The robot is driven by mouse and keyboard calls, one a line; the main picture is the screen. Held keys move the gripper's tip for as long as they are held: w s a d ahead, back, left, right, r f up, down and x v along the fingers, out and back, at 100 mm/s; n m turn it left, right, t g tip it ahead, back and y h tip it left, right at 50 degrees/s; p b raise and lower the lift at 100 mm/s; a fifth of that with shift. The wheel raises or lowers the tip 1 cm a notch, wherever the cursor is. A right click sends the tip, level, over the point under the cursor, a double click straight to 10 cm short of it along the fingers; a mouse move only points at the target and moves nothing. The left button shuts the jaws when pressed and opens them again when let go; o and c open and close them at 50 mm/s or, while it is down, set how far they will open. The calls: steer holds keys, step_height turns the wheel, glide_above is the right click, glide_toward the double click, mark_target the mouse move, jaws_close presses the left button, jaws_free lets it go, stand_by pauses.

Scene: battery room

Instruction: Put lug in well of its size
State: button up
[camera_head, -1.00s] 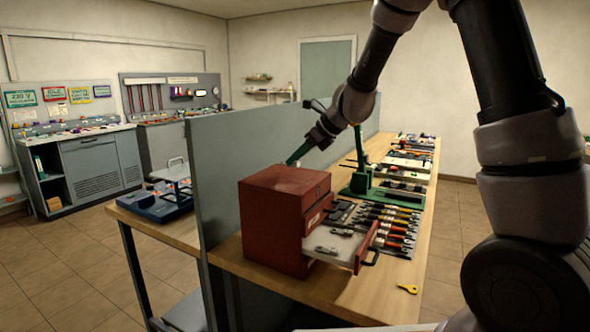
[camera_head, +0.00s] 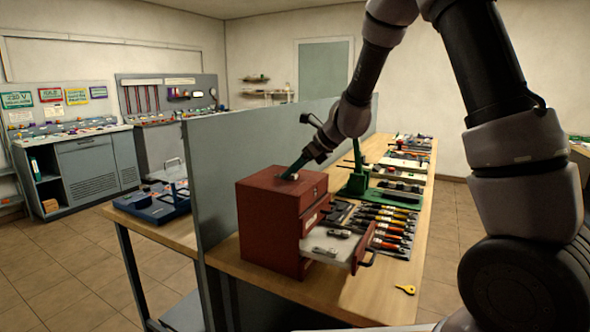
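A red cabinet (camera_head: 265,225) stands on the near end of the wooden bench. Its drawer (camera_head: 345,246) is pulled out to the right, with a pale inside. Several small grey metal pieces, which look like lugs (camera_head: 339,233), lie in the drawer. My gripper (camera_head: 289,177) points down at the cabinet top from the upper right, its tips at or just above the surface. A small pale spot shows beside the tips; I cannot tell what it is. The tips are too small to show whether they are apart or hold a lug. No wells can be made out.
A grey divider panel (camera_head: 222,190) runs along the left of the cabinet. A green hand press (camera_head: 368,180) and a row of colored-handled tools (camera_head: 388,225) lie behind and right.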

steer(key=shift+r, duration=0.2)
steer(key=s+d+r+n+t+h, duration=0.1)
steer(key=s+d+r+n+h, duration=0.1)
steer(key=s+d+r+n, duration=1.1)
steer(key=s+d+r, duration=0.4)
steer(key=s, duration=0.3)
steer(key=shift+d+n+h, duration=0.3)
steer(key=shift+o, duration=0.5)
steer(key=s+d+n+t+h, duration=0.1)
steer(key=s+d+n+h, duration=0.2)
steer(key=s+n, duration=0.3)
steer(key=shift+s+d, duration=0.45)
steer(key=shift+d, duration=0.6)
